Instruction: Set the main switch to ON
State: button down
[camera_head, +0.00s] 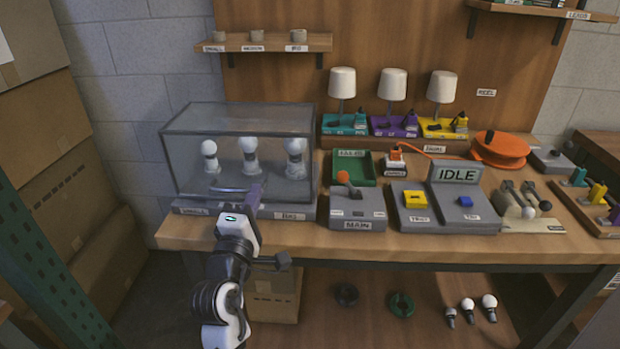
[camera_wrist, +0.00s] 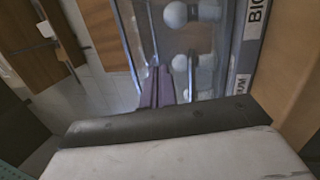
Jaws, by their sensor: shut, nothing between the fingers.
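The main switch (camera_head: 357,213) is a grey box labelled MAIN on the bench, right of the glass case. Its lever has an orange knob (camera_head: 343,177) and leans to the left side of the box. The small labels at either side of the lever are too small to read. My gripper (camera_head: 254,196) is in front of the glass case, left of the switch and apart from it. Its purple fingers are shut and empty, and they also show in the wrist view (camera_wrist: 159,88). The switch is not in the wrist view.
The glass case (camera_head: 185,150) with bulbs stands just behind my gripper, its handle (camera_head: 230,190) close to the fingers. A grey box with yellow and blue buttons and an IDLE display (camera_head: 456,173) stands right of the switch. A green tray (camera_head: 352,168) lies behind the switch.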

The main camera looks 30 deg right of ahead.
aim_at(348, 185)
jog(key=s+d+f+g+h, duration=0.1)
jog(key=d, duration=0.2)
jog(key=s+d+f+g+h, duration=0.1)
jog(key=s+d+g, duration=0.1)
jog(key=d, duration=0.1)
jog(key=s+d+f+g, duration=0.2)
jog(key=d, duration=0.1)
jog(key=shift+f+m+h, duration=0.1)
jog(key=shift+m+h, duration=0.2)
jog(key=shift+h, duration=0.1)
jog(key=p+x, duration=0.2)
jog(key=x, duration=0.6)
jog(key=shift+w+d, duration=0.6)
jog(key=shift+d, duration=0.15)
jog(key=shift+p, duration=0.35)
jog(key=shift+s+d+r+m+p, duration=0.1)
jog(key=shift+r+m+p, duration=0.2)
jog(key=shift+r+p, duration=0.1)
